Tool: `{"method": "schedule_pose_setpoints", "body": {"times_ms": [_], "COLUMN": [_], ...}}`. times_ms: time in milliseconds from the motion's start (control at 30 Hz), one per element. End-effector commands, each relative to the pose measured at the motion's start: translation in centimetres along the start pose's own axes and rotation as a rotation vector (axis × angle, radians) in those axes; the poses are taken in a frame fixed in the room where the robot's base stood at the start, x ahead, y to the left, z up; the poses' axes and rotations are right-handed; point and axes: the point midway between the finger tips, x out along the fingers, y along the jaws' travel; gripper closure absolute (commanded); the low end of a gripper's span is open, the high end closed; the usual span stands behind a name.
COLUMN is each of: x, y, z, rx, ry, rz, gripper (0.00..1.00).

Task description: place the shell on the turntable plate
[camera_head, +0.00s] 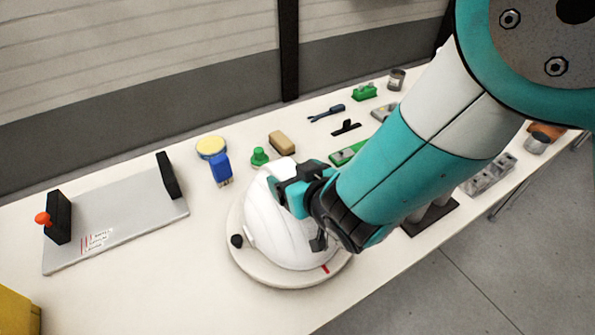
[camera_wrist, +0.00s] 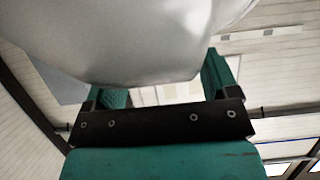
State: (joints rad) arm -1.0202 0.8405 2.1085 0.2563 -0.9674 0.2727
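The white helmet shell (camera_head: 275,232) sits over the round pale turntable plate (camera_head: 285,282) in the head view; I cannot tell whether it rests fully on it. The plate has a dark knob on its left and a red mark at its front right. My gripper (camera_head: 300,195) is at the shell's upper right side, and its far parts are hidden by the shell and arm. In the wrist view, the shell (camera_wrist: 120,40) fills the upper left and covers part of the left finger. My gripper's fingers (camera_wrist: 165,85) stand wide apart with a visible gap between them.
A grey metal fixture plate (camera_head: 120,220) with black end blocks lies on the white table to the left. A blue brush (camera_head: 221,170), a yellow-topped round tin (camera_head: 211,147), a green knobbed piece (camera_head: 259,157) and a tan block (camera_head: 282,143) lie behind the shell.

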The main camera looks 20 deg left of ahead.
Motion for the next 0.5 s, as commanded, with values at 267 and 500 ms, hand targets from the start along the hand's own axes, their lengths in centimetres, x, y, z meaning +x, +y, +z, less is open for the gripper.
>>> {"method": "schedule_pose_setpoints", "body": {"times_ms": [267, 500], "x": [-1.2, -6.5], "y": [0.0, -0.1], "z": [-0.1, 0.1], "rx": [0.000, -0.002], "ry": [0.001, 0.003], "rz": [-0.001, -0.003], "gripper": [0.19, 0.19]}}
